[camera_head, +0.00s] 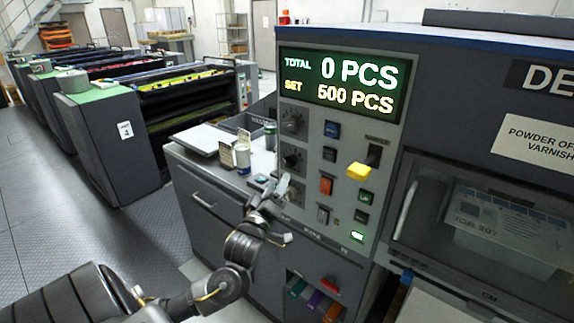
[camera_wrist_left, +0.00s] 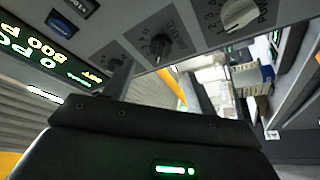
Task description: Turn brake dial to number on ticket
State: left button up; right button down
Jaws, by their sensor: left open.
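The brake dial (camera_wrist_left: 160,47) is a dark round knob on a grey plate marked "BRAKE" in the left wrist view. My right gripper is out of view.
A second dial (camera_wrist_left: 240,12) sits beside the brake dial. The display (camera_head: 340,83) reads 0 PCS, set 500 PCS. A counter (camera_head: 195,160) with a white container (camera_head: 242,155) is at left. The aisle floor (camera_head: 60,200) is clear.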

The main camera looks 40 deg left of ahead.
aim_at(288, 165)
pick_arm(q)
jog(key=p+x, duration=0.2)
jog(key=x, duration=0.4)
jog(key=shift+w+r, duration=0.1)
jog(key=shift+w, duration=0.05)
jog(key=shift+w+a, duration=0.25)
jog(key=shift+w, duration=0.55)
jog(key=c, duration=1)
